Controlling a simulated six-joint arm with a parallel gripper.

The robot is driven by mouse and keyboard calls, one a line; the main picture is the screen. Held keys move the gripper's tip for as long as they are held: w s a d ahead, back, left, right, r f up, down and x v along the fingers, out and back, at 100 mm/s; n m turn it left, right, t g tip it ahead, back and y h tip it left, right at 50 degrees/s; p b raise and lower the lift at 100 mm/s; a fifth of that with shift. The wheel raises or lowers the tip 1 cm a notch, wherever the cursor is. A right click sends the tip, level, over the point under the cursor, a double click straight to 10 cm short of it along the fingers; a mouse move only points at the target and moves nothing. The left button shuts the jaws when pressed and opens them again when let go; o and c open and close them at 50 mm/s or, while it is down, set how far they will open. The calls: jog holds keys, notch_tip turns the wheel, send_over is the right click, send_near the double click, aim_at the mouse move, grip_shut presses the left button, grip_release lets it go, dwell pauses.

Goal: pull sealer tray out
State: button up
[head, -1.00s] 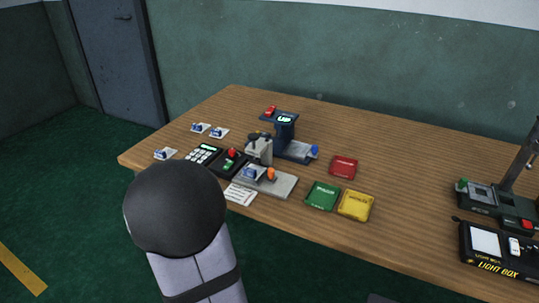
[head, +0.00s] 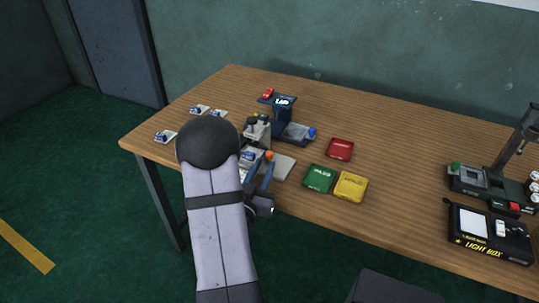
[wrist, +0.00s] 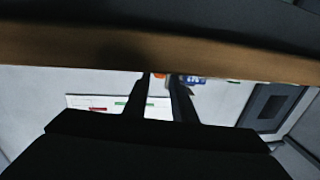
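The sealer is a grey press (head: 257,128) on the table, with a flat light-grey tray (head: 284,167) in front of it. An orange knob (head: 269,155) stands on the tray, and a blue-and-white item (head: 247,155) lies beside it. My gripper (head: 260,168) is at the tray's front, just below the knob in the head view. In the wrist view my gripper (wrist: 160,78) has a gap between its two dark fingers, and a bit of orange knob (wrist: 158,75) shows between the tips. Contact with the knob cannot be told. My arm hides part of the tray's left side.
A dark blue device (head: 283,115) stands behind the sealer. Green (head: 319,178), yellow (head: 351,186) and red (head: 340,149) pads lie to the right. A light box (head: 488,235) is at the far right. The table's front edge runs just below my gripper.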

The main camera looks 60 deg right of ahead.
aim_at(269, 158)
jog(key=shift+w+d, duration=0.15)
jog(key=shift+d, duration=0.95)
jog(key=shift+w+d, duration=0.2)
jog(key=shift+d, duration=0.85)
jog(key=shift+w+d, duration=0.15)
jog(key=shift+d, duration=0.95)
jog(key=shift+c, duration=0.3)
grip_shut()
